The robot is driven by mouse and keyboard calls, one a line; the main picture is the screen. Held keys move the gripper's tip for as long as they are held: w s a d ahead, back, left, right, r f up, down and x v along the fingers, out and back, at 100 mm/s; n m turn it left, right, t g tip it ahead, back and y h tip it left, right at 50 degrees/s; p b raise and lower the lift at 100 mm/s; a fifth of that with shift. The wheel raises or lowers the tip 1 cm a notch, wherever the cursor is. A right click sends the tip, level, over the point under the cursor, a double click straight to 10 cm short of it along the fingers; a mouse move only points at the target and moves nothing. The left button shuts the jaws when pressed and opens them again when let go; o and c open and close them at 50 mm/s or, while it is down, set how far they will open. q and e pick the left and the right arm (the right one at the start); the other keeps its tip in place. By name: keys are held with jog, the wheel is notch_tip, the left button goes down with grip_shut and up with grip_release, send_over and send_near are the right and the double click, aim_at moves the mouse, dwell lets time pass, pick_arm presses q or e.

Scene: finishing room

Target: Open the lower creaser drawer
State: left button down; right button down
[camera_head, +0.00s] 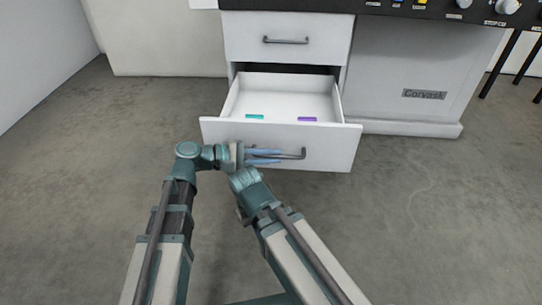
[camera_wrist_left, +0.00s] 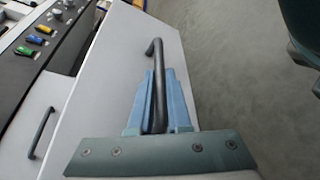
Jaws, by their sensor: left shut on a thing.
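The lower creaser drawer (camera_head: 216,129) is pulled out from the white cabinet, with its inside showing in the head view. A teal item and a purple item lie on its floor. My left gripper (camera_head: 265,157) is at the drawer front, its blue fingers on either side of the dark bar handle (camera_head: 302,154). In the left wrist view the left gripper (camera_wrist_left: 160,105) is shut on the handle (camera_wrist_left: 157,70). My right arm (camera_head: 290,235) reaches in beside the left gripper; its fingertips do not show clearly.
The upper drawer (camera_head: 287,53) is closed above the open one. The creaser body with a control panel (camera_head: 440,8) stands to the right. Dark stand legs (camera_head: 505,62) are at the far right. The grey floor in front is clear.

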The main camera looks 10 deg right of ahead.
pick_arm(q)
jog(key=c, duration=0.9)
grip_release()
jog(key=shift+o, duration=0.2)
jog(key=p+v, duration=0.3)
jog(key=v, duration=1)
jog(key=shift+a, duration=0.4)
jog(key=shift+f, duration=0.1)
